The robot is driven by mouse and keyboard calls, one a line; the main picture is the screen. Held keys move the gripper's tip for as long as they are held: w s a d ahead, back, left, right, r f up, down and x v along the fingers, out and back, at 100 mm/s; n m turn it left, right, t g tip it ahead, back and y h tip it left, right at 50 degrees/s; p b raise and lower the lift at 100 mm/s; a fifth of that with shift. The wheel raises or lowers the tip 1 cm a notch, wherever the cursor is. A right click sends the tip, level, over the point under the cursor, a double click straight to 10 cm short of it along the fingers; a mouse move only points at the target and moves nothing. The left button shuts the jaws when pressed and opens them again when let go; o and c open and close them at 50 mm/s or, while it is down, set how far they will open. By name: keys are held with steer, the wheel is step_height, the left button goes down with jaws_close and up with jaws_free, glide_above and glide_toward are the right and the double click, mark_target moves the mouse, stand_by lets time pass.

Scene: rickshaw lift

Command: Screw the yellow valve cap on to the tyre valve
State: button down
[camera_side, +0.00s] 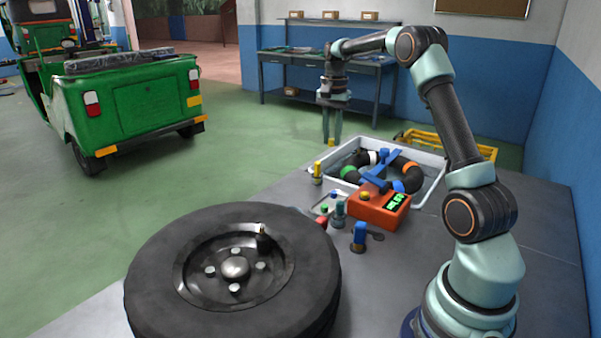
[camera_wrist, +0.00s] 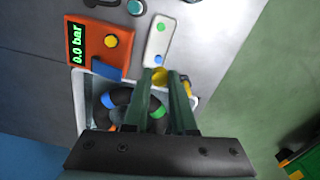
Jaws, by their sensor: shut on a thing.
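The yellow valve cap (camera_wrist: 159,76) sits between the tips of my gripper (camera_wrist: 163,84) in the wrist view. In the side view my gripper (camera_side: 332,138) points down, with a small yellow spot, the cap (camera_side: 331,143), at its fingertips. It is shut on the cap, in the air near the far left corner of the white crate. The black tyre (camera_side: 160,245) lies flat at the front left of the bench, well away from my gripper. The tyre valve (camera_side: 262,231) stands up near the wheel rim's back edge, and the tyre is out of the wrist view.
An orange gauge box (camera_side: 378,207) reads 0.0 bar in the wrist view. A small white tray (camera_wrist: 161,38) holds a green and a blue cap. The white crate (camera_side: 428,159) holds black rings and blue tools. A yellow-topped post (camera_side: 317,172) and a blue-topped item (camera_side: 359,236) stand nearby.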

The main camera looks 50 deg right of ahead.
steer(key=w+a+r+n, duration=0.1)
steer(key=w+a+n, duration=0.1)
steer(key=a, duration=1.4)
steer(key=n, duration=0.2)
glide_above(262, 229)
steer(key=shift+w+f, duration=0.1)
steer(key=shift+f, duration=2.8)
steer(key=shift+f, duration=1.35)
steer(key=m, duration=1.7)
steer(key=shift+m, duration=0.3)
